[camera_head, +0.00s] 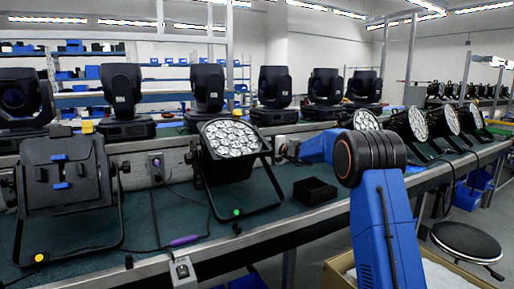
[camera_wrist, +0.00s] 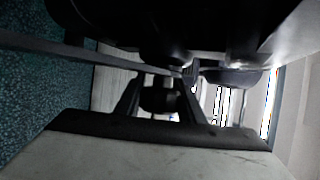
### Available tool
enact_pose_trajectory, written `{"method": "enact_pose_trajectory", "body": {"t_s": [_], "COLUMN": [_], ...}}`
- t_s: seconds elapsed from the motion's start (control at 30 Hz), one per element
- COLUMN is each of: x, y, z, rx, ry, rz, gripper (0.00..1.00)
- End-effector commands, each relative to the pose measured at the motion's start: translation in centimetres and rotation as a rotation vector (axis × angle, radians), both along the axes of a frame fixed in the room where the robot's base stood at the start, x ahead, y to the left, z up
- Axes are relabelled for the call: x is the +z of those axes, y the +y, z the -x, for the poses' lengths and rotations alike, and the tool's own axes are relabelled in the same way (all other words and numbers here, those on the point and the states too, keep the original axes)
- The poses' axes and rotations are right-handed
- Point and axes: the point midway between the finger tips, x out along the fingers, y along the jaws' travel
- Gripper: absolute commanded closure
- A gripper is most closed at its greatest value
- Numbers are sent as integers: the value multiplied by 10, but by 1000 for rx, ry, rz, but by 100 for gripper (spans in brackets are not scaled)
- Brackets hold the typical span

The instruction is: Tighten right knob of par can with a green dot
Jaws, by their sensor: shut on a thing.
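The par can with the green dot (camera_head: 231,138) stands on the bench in the middle of the head view, its lamp face tilted up. The green dot (camera_head: 236,212) is on the front of its black stand. My gripper (camera_head: 281,150) reaches in from the right to the can's right side. In the wrist view, my gripper (camera_wrist: 160,84) has its two fingers around a dark round knob (camera_wrist: 158,99), shut on it. The right knob is hidden behind the gripper in the head view. The can's dark body and stand bar fill the top of the wrist view.
A par can with a yellow dot (camera_head: 66,176) stands at the left, facing away. A small black open box (camera_head: 315,191) lies on the bench right of the green-dot can. More par cans (camera_head: 408,126) stand further right. A cardboard box (camera_head: 340,270) is below the bench edge, near my arm.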

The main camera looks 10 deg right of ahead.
Motion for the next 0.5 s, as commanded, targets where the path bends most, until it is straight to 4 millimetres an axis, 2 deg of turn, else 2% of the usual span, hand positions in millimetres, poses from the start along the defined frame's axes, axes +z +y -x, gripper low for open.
{"method": "enact_pose_trajectory", "body": {"t_s": [0.17,0.2,0.27,0.5], "x": [-1,-1,-1,-1], "y": [0,0,0,0], "z": [0,0,0,0], "rx": [0,0,0,-1], "ry": [1,1,1,0], "rz": [1,1,1,0], "gripper": [87,60,46,46]}}
